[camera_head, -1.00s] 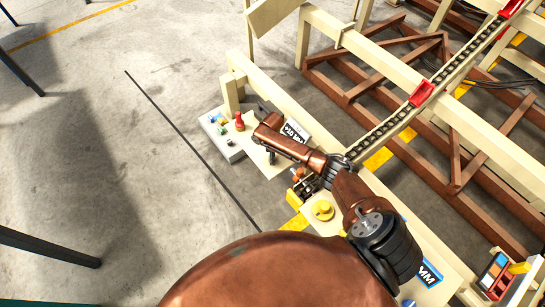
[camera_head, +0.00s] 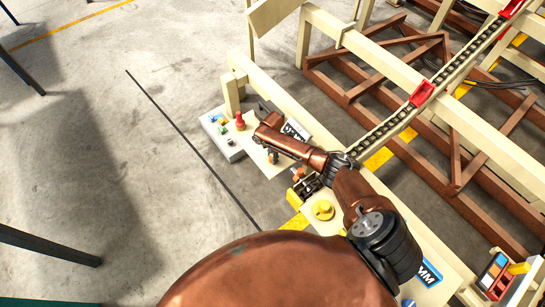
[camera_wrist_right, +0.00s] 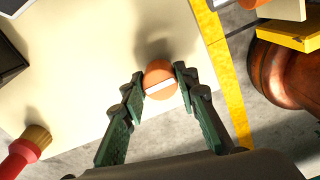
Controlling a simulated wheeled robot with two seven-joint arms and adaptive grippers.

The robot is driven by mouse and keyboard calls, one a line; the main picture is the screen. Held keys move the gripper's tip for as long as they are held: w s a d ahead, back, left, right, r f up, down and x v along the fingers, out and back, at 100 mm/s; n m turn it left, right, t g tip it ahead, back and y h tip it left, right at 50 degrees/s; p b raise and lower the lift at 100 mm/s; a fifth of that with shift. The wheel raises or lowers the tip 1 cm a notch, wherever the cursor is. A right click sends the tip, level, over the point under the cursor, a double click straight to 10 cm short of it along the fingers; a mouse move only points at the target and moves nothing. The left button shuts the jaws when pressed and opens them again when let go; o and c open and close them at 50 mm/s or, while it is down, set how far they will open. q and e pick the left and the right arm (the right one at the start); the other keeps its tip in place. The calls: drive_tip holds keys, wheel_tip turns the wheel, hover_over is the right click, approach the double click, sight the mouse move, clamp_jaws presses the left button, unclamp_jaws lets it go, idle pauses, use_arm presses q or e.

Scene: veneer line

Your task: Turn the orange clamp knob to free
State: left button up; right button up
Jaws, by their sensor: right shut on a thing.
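The orange clamp knob (camera_wrist_right: 160,80) is round, with a pale bar across its face. It stands over a cream panel (camera_wrist_right: 100,60) in the right wrist view. The bar lies nearly level there, tilted up a little to the right. My right gripper (camera_wrist_right: 159,84) has its green fingers on both sides of the knob and is shut on it. My left gripper is not in view.
A red upright piece (camera_head: 240,122) and a grey control box (camera_head: 222,138) stand beyond the gripper. A yellow knob (camera_head: 323,210) is nearer me. A chain conveyor (camera_head: 385,130) runs along the right. Open concrete floor (camera_head: 110,150) lies to the left.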

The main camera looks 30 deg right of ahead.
drive_tip(key=o, duration=1.1)
drive_tip(key=shift+o, duration=0.2)
wheel_tip(320, 180, up, 12)
idle(0.3)
